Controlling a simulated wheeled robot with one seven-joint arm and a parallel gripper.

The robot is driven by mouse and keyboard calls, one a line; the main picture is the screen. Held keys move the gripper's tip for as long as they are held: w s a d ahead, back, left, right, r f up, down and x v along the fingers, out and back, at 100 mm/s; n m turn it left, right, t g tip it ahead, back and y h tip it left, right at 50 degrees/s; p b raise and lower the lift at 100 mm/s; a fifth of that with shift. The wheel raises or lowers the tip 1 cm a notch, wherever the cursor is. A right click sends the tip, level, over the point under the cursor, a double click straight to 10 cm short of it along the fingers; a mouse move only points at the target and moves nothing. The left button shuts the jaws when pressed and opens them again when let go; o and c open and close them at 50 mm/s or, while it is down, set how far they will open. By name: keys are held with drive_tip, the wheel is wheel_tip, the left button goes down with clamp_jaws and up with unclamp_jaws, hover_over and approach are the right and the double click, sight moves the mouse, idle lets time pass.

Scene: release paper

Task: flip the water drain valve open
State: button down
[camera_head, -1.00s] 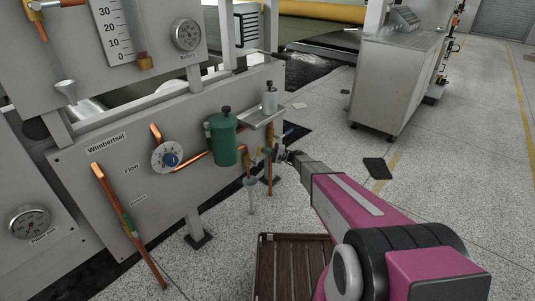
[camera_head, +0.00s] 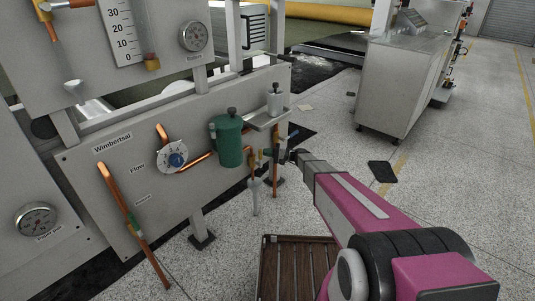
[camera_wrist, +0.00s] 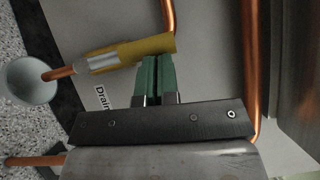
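The drain valve shows in the wrist view as a yellow-brass body (camera_wrist: 150,46) with a silver sleeve and a copper outlet. A white funnel cup (camera_wrist: 30,80) is at the outlet's end. A partly covered label reading "Drain" (camera_wrist: 102,98) is on the grey panel. My gripper (camera_wrist: 157,58) has two green fingertips that look pressed together, with no object seen between them. They end at the brass body's lower edge; I cannot tell whether they touch it. In the head view, my gripper (camera_head: 288,157) is just right of the small brass valve (camera_head: 265,153). The valve's lever is not clear.
A green canister (camera_head: 229,142) and a small shelf with a white bottle (camera_head: 275,102) are above and left of my gripper. Copper pipes (camera_wrist: 168,16) run close by in the wrist view. A brown slatted platform (camera_head: 292,265) is below.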

drive_tip(key=shift+a, duration=0.1)
drive_tip(key=w+d, duration=0.1)
drive_tip(key=d, duration=1.2)
drive_tip(key=shift+w, duration=0.4)
drive_tip(key=shift+d, duration=0.1)
